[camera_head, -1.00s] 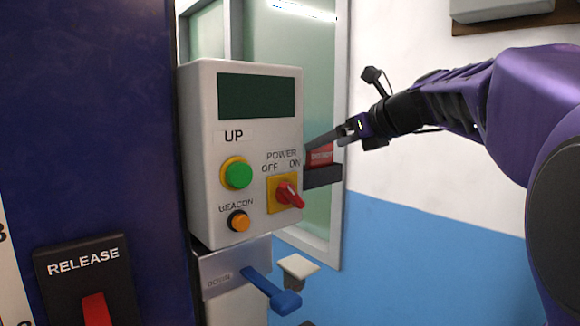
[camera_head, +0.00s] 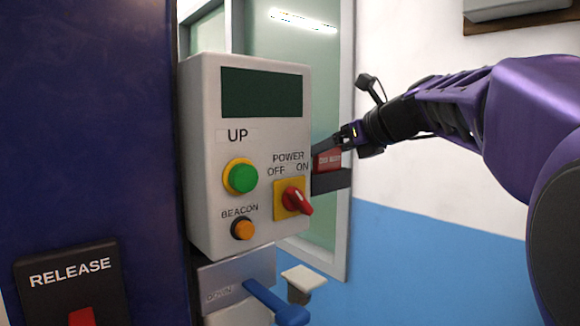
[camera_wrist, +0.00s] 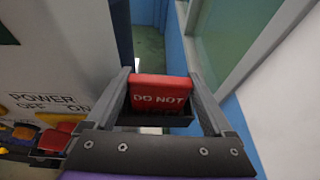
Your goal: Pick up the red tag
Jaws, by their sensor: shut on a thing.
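The red tag (camera_head: 328,160) with white lettering sits in a dark holder (camera_head: 331,181) at the right side of the grey control box (camera_head: 247,80). In the wrist view the red tag (camera_wrist: 160,92) reads "DO NOT" and lies between the two fingers of my gripper (camera_wrist: 160,85). My gripper (camera_head: 325,152) reaches in from the right and is shut on the tag. The dark holder (camera_wrist: 155,118) shows just below the tag in the wrist view. The tag's lower part is hidden.
The box carries a green button (camera_head: 242,178), a red power switch (camera_head: 298,201) and an orange beacon button (camera_head: 243,229). A blue lever (camera_head: 275,304) sticks out below. A dark blue column (camera_head: 90,130) stands at left. A window (camera_head: 335,225) and wall are behind.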

